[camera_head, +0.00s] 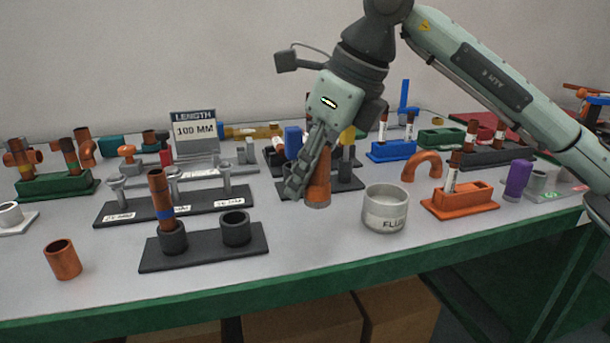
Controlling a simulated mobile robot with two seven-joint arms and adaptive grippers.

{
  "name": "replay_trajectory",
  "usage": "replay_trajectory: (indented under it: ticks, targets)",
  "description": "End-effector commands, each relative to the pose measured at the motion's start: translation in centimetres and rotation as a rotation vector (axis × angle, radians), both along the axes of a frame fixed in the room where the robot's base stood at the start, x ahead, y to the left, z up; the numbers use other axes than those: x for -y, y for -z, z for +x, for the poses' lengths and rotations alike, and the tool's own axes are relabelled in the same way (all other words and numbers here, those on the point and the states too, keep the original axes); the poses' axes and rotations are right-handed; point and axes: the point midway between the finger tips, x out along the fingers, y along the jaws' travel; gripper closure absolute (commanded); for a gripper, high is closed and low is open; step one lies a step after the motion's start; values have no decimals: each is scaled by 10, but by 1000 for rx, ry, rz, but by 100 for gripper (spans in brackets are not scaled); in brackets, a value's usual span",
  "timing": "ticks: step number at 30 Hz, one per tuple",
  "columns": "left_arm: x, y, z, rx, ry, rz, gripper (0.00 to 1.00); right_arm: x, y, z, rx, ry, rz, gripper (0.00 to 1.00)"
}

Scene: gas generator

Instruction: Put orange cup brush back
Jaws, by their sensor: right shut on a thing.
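My right gripper (304,178) reaches down from the upper right, near the middle of the table. It is shut on the orange cup brush (318,186), an upright orange cylinder with a greyish lower end. The fingers partly cover the brush, and I cannot tell whether its lower end touches anything. A dark holder (350,184) is behind it, with a blue piece (293,143) and a yellow piece (347,138) by it. The gripper hides part of this holder. My left gripper is not in view.
A grey flux tin (386,210) stands just right of the brush. A black two-socket base (205,249) with a copper tube (161,195) is at front left. An orange holder (459,205) is at right. The table front between the black base and tin is clear.

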Motion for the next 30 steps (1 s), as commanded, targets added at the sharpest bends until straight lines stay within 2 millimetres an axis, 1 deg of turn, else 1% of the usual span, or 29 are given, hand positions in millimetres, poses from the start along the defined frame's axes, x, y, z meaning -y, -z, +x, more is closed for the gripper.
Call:
replay_trajectory:
  ticks: [7,30]
  targets:
    - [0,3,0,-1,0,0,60,0,3,0,0,0,0,100]
    - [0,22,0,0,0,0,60,0,27,0,0,0,-1,100]
